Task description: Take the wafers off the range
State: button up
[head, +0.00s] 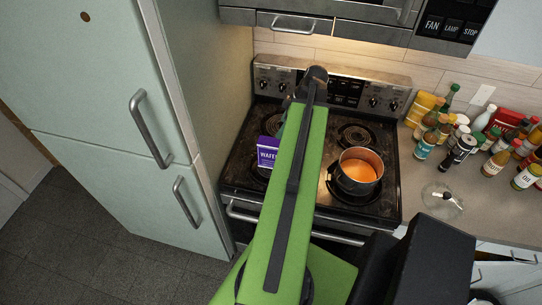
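The wafers (267,152) are a purple box with white lettering. The box stands on the left part of the black coil range (334,203), just left of my green arm. My arm reaches out over the range toward its back panel, and my gripper (297,92) is near the far end of the arm, by the rear left of the cooktop. The gripper is small, dark and partly hidden by the arm, so its fingers cannot be made out. The box shows apart from it, nearer to me.
A dark pot (356,171) with orange contents sits on the range's front right. Several bottles (467,140) crowd the right counter, with a clear glass lid (441,199) in front. A tall pale fridge (100,110) stands close on the left. A microwave (375,18) hangs above.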

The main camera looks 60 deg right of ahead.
aim_at(272, 141)
jog(key=b+x, duration=0.6)
jog(key=x, duration=0.2)
jog(key=shift+a+f, duration=0.1)
jog(key=shift+f, duration=0.2)
jog(key=shift+w+f+b, duration=0.25)
jog(key=shift+b, duration=0.2)
jog(key=shift+a+r, duration=0.1)
jog(key=b+x, duration=0.4)
jog(key=x, duration=0.1)
jog(key=shift+s+a, duration=0.1)
jog(key=shift+f+b, duration=0.3)
jog(key=shift+b, duration=0.2)
grip_shut()
